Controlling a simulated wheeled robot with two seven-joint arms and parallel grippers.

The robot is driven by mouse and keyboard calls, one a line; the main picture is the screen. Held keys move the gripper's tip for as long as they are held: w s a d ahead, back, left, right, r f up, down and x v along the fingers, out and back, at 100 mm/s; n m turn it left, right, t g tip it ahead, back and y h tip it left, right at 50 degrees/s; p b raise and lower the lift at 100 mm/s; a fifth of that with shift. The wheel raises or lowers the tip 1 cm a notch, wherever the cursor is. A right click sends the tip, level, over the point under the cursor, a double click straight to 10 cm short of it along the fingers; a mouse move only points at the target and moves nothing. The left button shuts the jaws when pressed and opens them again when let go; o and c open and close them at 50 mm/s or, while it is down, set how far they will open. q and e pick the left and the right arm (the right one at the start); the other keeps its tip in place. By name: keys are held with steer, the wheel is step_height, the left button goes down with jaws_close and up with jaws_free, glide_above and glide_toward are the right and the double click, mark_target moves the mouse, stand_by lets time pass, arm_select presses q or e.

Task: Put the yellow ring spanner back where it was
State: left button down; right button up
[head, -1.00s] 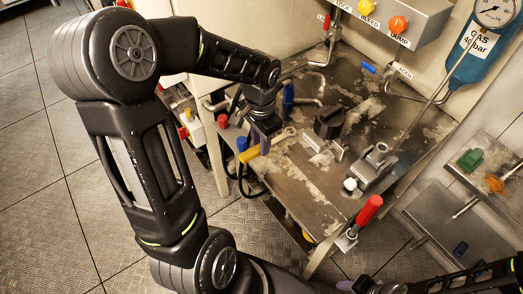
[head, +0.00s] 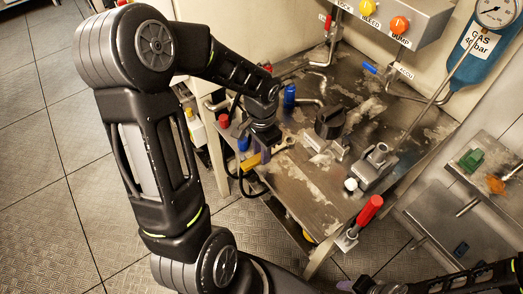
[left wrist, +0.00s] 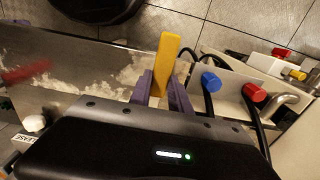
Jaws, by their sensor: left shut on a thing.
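The yellow ring spanner (head: 252,161) is held in my left gripper (head: 263,154) at the left edge of the worn metal bench top (head: 300,184). Its ring end points right, over the bench, and its yellow handle points left. In the left wrist view the yellow handle (left wrist: 169,52) stands up between the purple fingers of my left gripper (left wrist: 162,92), which are shut on it. The ring end is hidden there. I cannot tell whether the spanner touches the bench. Part of my right gripper (head: 366,285) shows at the bottom edge; its jaws are unclear.
A black knob (head: 329,122) and a grey metal fitting (head: 376,165) stand on the bench. A red-handled lever (head: 369,210) is at the front. A blue cap (head: 289,96) is behind my gripper. Blue (left wrist: 211,82) and red (left wrist: 254,93) caps stand beside the bench.

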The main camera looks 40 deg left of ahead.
arm_select(q)
steer(key=c, duration=1.2)
jaws_free()
steer(key=shift+f, duration=0.1)
step_height(320, 180, up, 12)
steer(key=shift+r, duration=0.2)
